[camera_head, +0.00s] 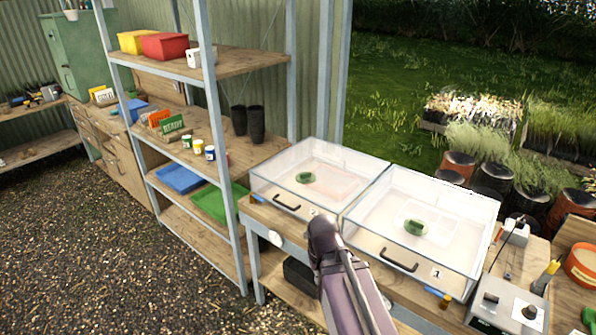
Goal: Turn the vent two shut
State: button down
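Two clear-lidded propagator boxes stand side by side on a wooden bench. The right box (470,262) carries a label reading 1 (435,273) and has a green vent knob (415,227) on its lid. The left box (262,193) has a green vent knob (305,177) on its lid; its small label (314,212) is too small to read, so I cannot confirm it is number two. I cannot tell how far either vent is open. My arm rises from the bottom in front of the boxes, but my gripper's fingers do not show.
Each box has a dark front handle, left (287,201) and right (399,260). A grey control box (508,306) sits at lower right. The gravel floor (110,260) at left is clear.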

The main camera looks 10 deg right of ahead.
aim_at(303, 178)
jog(key=i, duration=0.35)
jog(key=z, duration=0.15)
jog(key=k, duration=1.35)
jog(key=u, duration=0.5)
jog(key=i, duration=1.7)
jog(key=z, duration=0.25)
